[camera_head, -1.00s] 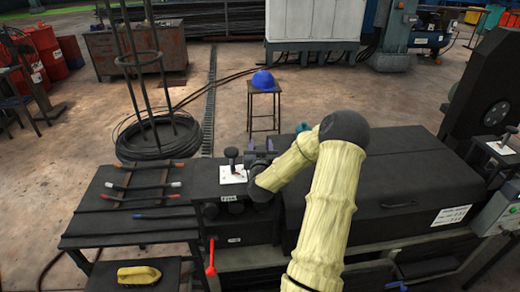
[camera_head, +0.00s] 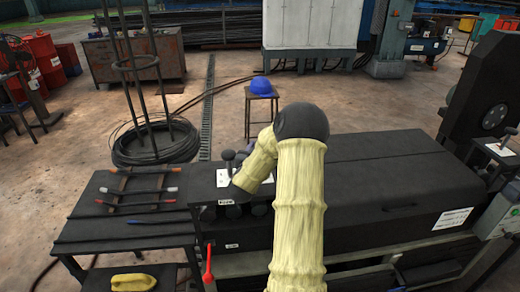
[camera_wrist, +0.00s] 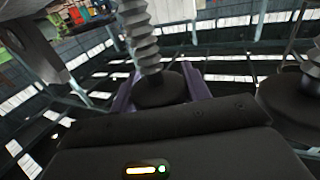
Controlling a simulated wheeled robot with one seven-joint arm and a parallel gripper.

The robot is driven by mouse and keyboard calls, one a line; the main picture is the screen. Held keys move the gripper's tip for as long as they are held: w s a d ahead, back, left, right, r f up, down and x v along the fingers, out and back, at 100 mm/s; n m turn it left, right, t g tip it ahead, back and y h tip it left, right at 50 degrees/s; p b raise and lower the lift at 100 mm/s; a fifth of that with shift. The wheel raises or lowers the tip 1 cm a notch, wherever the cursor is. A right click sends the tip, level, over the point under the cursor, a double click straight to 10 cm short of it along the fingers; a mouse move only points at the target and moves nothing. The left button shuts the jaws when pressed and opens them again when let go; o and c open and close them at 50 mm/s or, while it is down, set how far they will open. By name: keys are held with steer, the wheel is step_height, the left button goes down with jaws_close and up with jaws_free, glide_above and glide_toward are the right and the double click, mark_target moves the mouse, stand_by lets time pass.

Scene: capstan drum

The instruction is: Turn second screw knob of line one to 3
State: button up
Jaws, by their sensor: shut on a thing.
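My gripper (camera_wrist: 161,88) has purple fingers on both sides of a round black screw knob (camera_wrist: 160,92) and is shut on it. A grey ridged spindle (camera_wrist: 140,38) rises from this knob. A second black knob (camera_wrist: 288,105) with its own spindle stands apart at the right of the wrist view. In the head view my yellow-sleeved arm hides the gripper and the held knob. A dark knob (camera_head: 228,157) stands beside a white dial plate (camera_head: 224,178) just left of my wrist. The dial numbers are too small to read, and I cannot tell the held knob's place in its line.
A black machine housing (camera_head: 375,180) fills the right of the bench. A dark table (camera_head: 90,215) with several rods stands at left. A red-handled lever (camera_head: 208,263) is in front. A blue helmet (camera_head: 261,85) sits on a stool behind.

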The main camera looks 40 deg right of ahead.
steer(key=o, duration=1)
steer(key=b+v, duration=0.6)
steer(key=v, duration=1.1)
steer(key=shift+s+a, duration=0.15)
steer(key=shift+a, duration=0.05)
steer(key=shift+r, duration=0.1)
